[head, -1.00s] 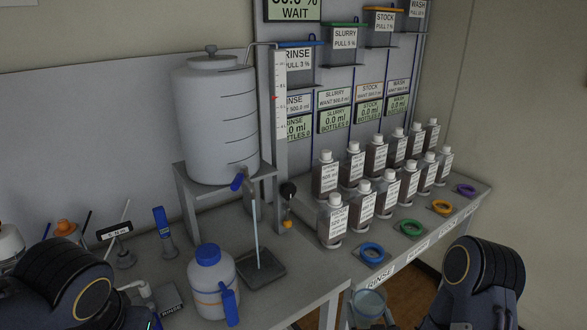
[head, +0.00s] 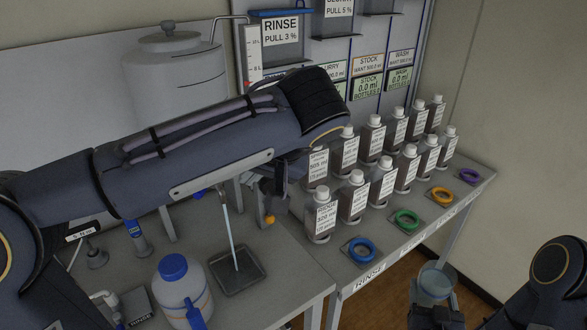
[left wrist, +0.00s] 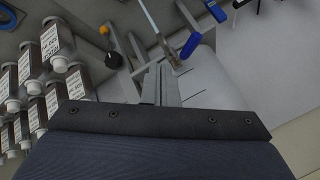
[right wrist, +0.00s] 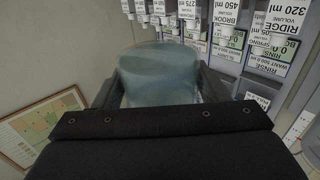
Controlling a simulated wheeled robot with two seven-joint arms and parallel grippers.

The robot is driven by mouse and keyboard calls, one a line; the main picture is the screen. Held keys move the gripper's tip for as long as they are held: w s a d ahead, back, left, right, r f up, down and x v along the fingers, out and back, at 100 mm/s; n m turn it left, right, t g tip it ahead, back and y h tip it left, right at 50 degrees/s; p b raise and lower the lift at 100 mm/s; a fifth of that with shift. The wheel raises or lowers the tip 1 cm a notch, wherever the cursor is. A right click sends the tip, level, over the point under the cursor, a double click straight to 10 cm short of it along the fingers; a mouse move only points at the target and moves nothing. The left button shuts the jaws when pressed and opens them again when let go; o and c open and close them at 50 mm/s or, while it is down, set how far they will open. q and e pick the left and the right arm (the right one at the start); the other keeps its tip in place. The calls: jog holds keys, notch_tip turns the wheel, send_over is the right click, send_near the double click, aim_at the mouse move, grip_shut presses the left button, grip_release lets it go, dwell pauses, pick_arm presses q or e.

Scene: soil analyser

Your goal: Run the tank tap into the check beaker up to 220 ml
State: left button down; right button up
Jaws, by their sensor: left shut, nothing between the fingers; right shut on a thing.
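The white tank (head: 165,85) stands on a raised stand, partly hidden behind my left arm. Its tap's blue lever (left wrist: 190,46) shows in the left wrist view. A thin pale line (head: 228,232), a stream or tube, runs down from the tap to a dark square tray (head: 240,272). My left gripper (left wrist: 160,72) is shut and empty, its fingertips close to the tap, apparently apart from the lever. My right gripper (right wrist: 160,95) is shut on the clear bluish check beaker (head: 437,284), held low in front of the bench. Its fill level and marks cannot be read.
A white bottle with a blue cap (head: 173,268) stands left of the tray. Several labelled bottles (head: 323,215) stand in rows on the right bench, behind coloured rings (head: 361,250).

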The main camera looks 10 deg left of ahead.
jog(key=shift+d, duration=0.15)
jog(key=shift+r, duration=0.1)
jog(key=shift+r+p, duration=0.3)
jog(key=shift+p, duration=0.05)
jog(key=shift+r+p, duration=0.6)
jog(key=shift+r, duration=0.1)
pick_arm(q)
jog(key=w+a+f, duration=0.3)
jog(key=a+f, duration=0.3)
jog(key=a, duration=0.3)
jog(key=shift+w+f, duration=0.2)
jog(key=shift+f, duration=0.1)
